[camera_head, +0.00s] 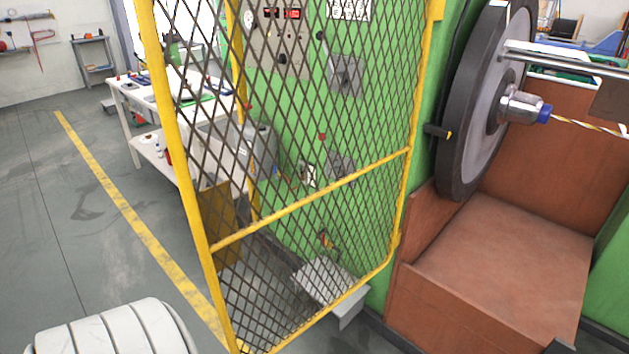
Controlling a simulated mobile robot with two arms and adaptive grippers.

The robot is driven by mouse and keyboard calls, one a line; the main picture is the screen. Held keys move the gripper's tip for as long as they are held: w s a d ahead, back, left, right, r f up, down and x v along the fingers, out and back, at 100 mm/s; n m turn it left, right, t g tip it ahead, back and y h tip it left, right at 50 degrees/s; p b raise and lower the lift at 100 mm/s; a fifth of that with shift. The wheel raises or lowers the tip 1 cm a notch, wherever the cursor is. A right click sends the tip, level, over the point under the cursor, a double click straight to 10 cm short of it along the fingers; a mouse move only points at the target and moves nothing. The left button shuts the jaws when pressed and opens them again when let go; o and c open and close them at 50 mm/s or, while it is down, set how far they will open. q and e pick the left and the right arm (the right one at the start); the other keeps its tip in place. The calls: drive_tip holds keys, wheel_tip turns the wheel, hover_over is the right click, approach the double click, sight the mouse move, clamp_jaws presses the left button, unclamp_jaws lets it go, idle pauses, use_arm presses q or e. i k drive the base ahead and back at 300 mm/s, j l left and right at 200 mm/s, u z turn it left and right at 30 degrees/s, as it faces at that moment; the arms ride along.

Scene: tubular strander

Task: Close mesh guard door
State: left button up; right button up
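The mesh guard door (310,199) has a yellow tubular frame, a crossbar and dark diamond mesh. It stands upright in the middle of the head view. Its right edge is beside the green machine body, and its left edge reaches toward me and the floor. It stands open, with the large dark wheel (467,110) and the brown bay (500,255) to its right uncovered. The door's top and lower left corner are cut off by the picture edge. Neither of my grippers is in view, and nothing is seen touching the door.
Behind the mesh are a green cabinet (300,110) with switches and a small grey step (325,280). A white workbench (125,95) with items stands at the back left. Grey floor (100,240) with a yellow line lies clear left of the door. A metal spindle (522,108) projects from the wheel.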

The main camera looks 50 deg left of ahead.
sight(211, 212)
drive_tip(key=j, duration=0.5)
drive_tip(key=k+j+z, duration=0.15)
drive_tip(key=j, duration=0.9)
drive_tip(key=j+z, duration=0.15)
drive_tip(key=j, duration=0.35)
drive_tip(key=k+j, duration=0.15)
drive_tip(key=j, duration=0.35)
